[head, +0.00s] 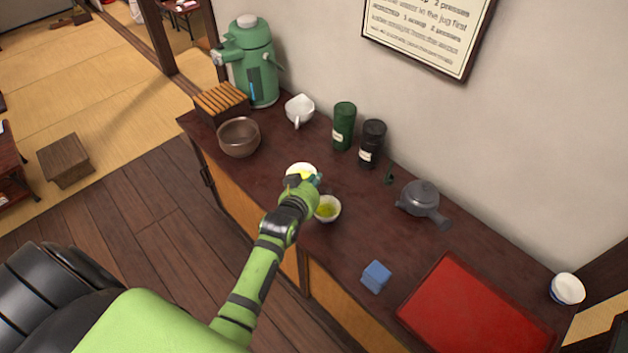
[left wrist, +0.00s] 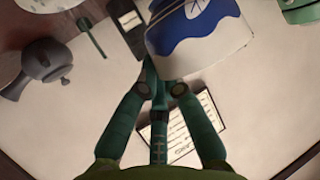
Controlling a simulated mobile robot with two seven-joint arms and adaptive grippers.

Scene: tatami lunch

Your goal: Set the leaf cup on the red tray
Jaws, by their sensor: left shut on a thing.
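My left gripper (head: 308,181) is over the middle of the dark counter, shut on a white cup (head: 301,170) with yellowish contents. In the left wrist view this cup (left wrist: 200,38) shows a blue glaze patch with a pale leaf-like mark, and my left gripper's fingers (left wrist: 160,88) are at its wall. Whether the cup touches the counter is hard to tell. A second white cup (head: 327,209) with green tea stands close beside the gripper. The red tray (head: 475,310) lies on the right part of the counter, bare. My right gripper is not in view.
Green (head: 343,125) and black (head: 371,143) canisters are by the wall. A brown bowl (head: 239,137) is left. A blue-white cup (head: 567,288) is beyond the tray.

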